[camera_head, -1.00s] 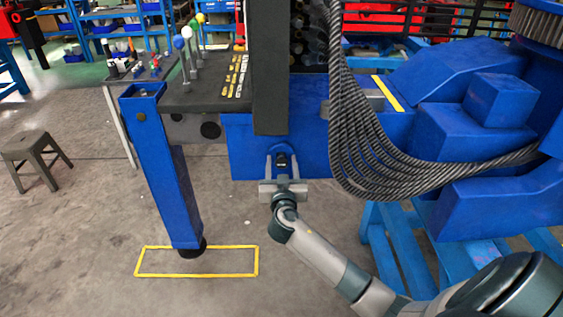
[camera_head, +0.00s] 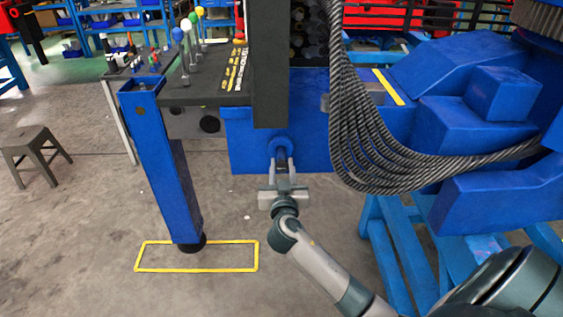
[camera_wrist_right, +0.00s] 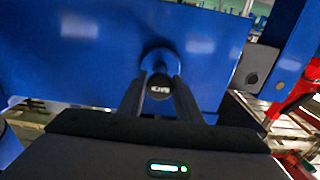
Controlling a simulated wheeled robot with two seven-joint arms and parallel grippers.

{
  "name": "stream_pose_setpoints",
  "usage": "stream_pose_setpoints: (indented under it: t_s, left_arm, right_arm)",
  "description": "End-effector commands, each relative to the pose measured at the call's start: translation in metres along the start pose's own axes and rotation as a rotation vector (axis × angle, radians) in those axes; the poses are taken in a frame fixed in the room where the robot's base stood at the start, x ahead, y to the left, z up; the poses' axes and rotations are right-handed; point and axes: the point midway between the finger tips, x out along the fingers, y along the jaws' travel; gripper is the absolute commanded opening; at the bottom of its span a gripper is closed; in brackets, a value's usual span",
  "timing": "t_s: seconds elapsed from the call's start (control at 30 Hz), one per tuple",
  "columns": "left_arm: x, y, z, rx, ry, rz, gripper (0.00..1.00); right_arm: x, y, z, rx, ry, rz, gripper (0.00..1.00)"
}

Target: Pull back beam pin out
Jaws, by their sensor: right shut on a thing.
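The back beam pin is a short dark cylinder (camera_head: 281,158) with a round end. It stands out from a round blue collar (camera_head: 280,144) on the front of the blue beam (camera_head: 245,150). In the right wrist view, the pin's round end (camera_wrist_right: 159,88) sits between the two fingers, in front of the collar (camera_wrist_right: 160,58). My right gripper (camera_head: 282,166) is shut on the pin and points straight at the beam. How much of the pin is still inside the collar is hidden. My left gripper is not in view.
A blue stand leg (camera_head: 170,170) stands to the left, over a yellow floor rectangle (camera_head: 197,270). Black cables (camera_head: 375,155) hang close to the right of the gripper. A dark post (camera_head: 271,70) rises above the collar. The floor below the gripper is clear.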

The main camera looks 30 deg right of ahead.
Motion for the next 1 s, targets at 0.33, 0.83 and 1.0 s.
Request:
stream_pose_setpoints:
  t_s: [0.33,0.83,1.0]
  left_arm:
    - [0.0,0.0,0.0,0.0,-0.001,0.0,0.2]
    - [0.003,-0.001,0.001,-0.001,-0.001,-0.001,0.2]
    - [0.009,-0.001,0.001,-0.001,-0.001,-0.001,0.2]
  right_arm:
    - [-0.004,-0.001,0.002,-0.001,-0.003,-0.001,0.47]
    - [-0.009,-0.001,0.001,0.0,-0.001,-0.001,0.49]
    - [-0.027,-0.001,0.003,0.002,-0.002,-0.001,0.49]
